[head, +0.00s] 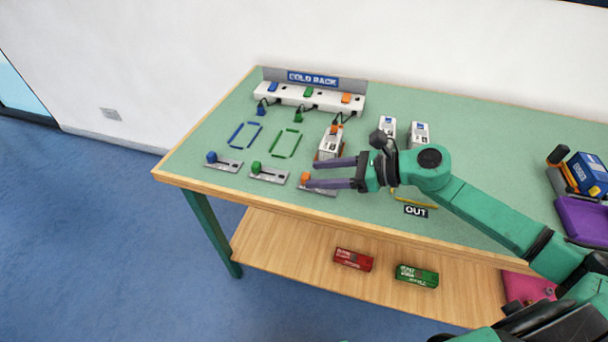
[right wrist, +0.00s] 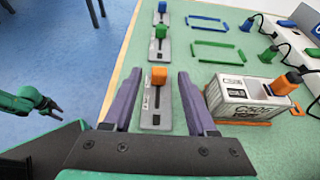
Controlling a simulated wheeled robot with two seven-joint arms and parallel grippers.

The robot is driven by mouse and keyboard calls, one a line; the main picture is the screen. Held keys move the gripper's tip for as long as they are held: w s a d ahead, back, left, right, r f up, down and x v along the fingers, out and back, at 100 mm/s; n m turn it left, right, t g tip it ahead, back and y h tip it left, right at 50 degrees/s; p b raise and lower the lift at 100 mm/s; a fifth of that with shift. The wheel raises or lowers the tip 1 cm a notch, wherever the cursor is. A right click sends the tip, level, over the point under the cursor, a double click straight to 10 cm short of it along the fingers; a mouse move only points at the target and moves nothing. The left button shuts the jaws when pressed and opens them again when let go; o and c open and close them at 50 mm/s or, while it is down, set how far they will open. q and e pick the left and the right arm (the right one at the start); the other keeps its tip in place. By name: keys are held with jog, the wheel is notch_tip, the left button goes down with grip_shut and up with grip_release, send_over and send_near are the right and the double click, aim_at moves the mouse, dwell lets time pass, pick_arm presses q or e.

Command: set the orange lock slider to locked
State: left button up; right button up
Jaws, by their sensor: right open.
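The orange lock slider (head: 305,178) is an orange knob on a grey plate near the table's front edge. In the right wrist view the orange knob (right wrist: 159,75) sits at the far end of its plate (right wrist: 158,115); the plate's marking is too small to read. My right gripper (head: 311,173) is open, its purple fingers pointing left in the head view. In the right wrist view its fingertips (right wrist: 157,78) stand on either side of the knob, with gaps visible. A green arm with a dark gripper, my left one (right wrist: 50,108), shows at the left of that view, too small to judge.
Green (head: 257,167) and blue (head: 212,158) sliders stand in line to the left. A white crate-like block (head: 331,143) with an orange plug stands just behind the orange slider, close to my right finger. The white socket strip (head: 318,98) is at the back. Red and green boxes lie on the lower shelf (head: 300,255).

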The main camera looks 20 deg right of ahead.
aim_at(304, 174)
jog(key=x, duration=0.4)
jog(key=shift+w+a+p, duration=0.1)
jog(key=shift+a+p, duration=0.15)
jog(key=shift+p, duration=0.05)
grip_shut()
dwell(1.1)
